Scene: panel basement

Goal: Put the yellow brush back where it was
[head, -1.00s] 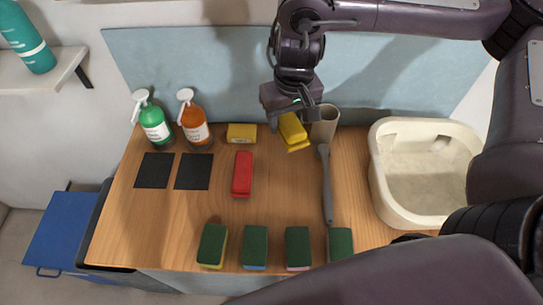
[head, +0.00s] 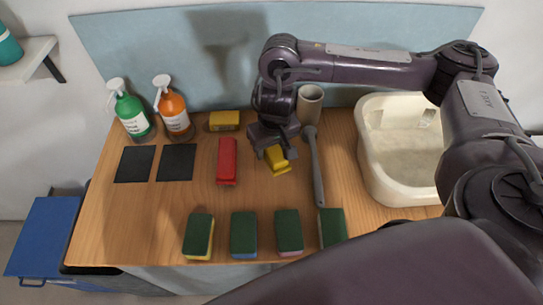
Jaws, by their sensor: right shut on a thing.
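The yellow brush (head: 278,161) is in my right gripper (head: 275,149), which is shut on it. The gripper holds it from above, over the wooden counter between the red brush (head: 227,162) and the grey long-handled tool (head: 315,168). The gripper hides part of the brush, and I cannot tell whether the brush touches the counter. My left gripper is not in view.
A cream basin (head: 375,175) is at right. Two black squares (head: 176,162) lie at left. Several sponges (head: 244,233) line the front.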

